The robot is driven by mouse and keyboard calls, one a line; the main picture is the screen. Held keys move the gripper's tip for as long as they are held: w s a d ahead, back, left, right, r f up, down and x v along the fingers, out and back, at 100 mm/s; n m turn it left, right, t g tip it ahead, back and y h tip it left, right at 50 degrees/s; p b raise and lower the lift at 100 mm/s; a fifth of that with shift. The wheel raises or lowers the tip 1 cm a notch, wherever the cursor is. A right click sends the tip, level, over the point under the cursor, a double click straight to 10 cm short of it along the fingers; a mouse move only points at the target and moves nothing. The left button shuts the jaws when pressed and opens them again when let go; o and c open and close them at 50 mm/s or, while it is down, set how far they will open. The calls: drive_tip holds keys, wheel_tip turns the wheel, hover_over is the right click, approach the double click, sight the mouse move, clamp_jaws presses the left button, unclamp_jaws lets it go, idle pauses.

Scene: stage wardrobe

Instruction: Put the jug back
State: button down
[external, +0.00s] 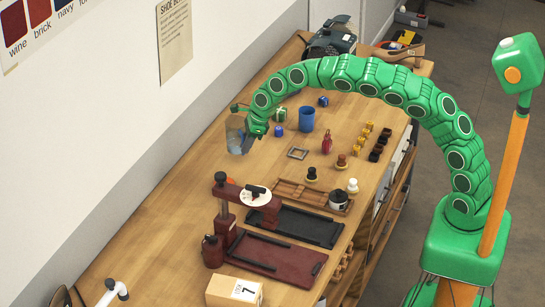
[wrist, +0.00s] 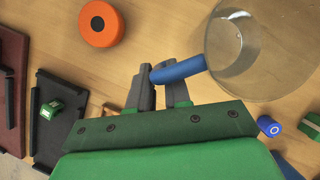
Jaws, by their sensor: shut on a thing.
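A clear see-through jug (external: 235,130) with a blue handle is at the tip of my arm, over the wall side of the wooden bench. In the wrist view my gripper (wrist: 166,88) is shut on the blue handle (wrist: 182,70). The jug's round clear body (wrist: 250,62) is to the upper right of the fingers. In the external view my gripper (external: 250,141) is small and beside the jug. I cannot tell whether the jug touches the bench or is held just above it.
An orange disc (wrist: 98,22) lies on the bench left of the jug. A blue cup (external: 307,118), a red bottle (external: 327,142) and small blocks stand to the right. A dark red press (external: 265,258) and black tray (external: 304,227) fill the nearer part. The wall is close on the left.

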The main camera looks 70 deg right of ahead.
drive_tip(key=shift+w+f, duration=0.15)
drive_tip(key=shift+f, duration=0.75)
drive_tip(key=shift+w+f, duration=0.1)
drive_tip(key=shift+f, duration=0.8)
drive_tip(key=c, duration=1.1)
unclamp_jaws()
drive_tip(key=v, duration=1.2)
